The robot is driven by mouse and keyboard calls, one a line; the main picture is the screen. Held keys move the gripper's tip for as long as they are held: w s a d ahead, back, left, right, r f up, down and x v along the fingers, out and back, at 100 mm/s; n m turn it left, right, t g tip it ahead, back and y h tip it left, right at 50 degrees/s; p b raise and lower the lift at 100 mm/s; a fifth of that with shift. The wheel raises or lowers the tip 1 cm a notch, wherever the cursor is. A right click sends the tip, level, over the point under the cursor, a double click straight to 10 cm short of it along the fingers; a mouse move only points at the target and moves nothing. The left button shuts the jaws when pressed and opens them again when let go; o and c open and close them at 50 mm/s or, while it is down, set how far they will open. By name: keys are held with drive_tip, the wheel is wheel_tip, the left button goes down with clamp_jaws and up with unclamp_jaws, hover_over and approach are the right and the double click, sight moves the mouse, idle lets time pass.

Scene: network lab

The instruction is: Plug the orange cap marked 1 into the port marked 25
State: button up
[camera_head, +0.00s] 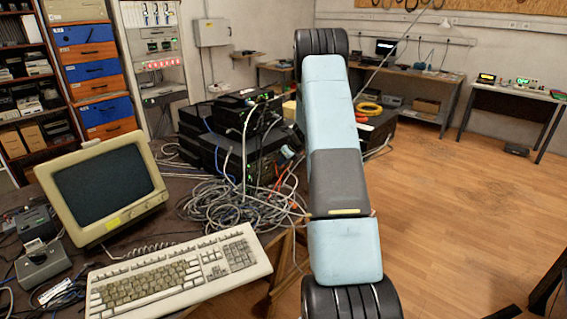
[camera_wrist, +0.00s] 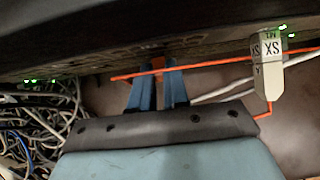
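In the wrist view my gripper (camera_wrist: 158,68) has two blue fingers reaching up to the underside of a dark device (camera_wrist: 80,58). A small orange piece, seemingly the orange cap (camera_wrist: 157,62), sits between the fingertips with no clear gap on either side. Its mark cannot be read. Its far end is at the device's port edge; I cannot tell whether it is in a port. Port numbers, including 25, are not legible. In the head view my own arm hides the gripper and the cap.
An orange cable (camera_wrist: 220,63) crosses at the fingers. A white tag (camera_wrist: 270,70) hangs at the right, with pale cables near it. Tangled cables (camera_wrist: 35,120) lie at the left. In the head view, stacked black devices (camera_head: 235,150), a monitor (camera_head: 103,190) and a keyboard (camera_head: 175,275) stand left of my arm.

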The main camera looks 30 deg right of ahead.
drive_tip(key=o, duration=0.5)
drive_tip(key=shift+o, duration=0.2)
drive_tip(key=shift+r, duration=0.1)
drive_tip(key=v, duration=1.3)
drive_tip(key=shift+s+r, duration=0.15)
drive_tip(key=shift+s, duration=0.05)
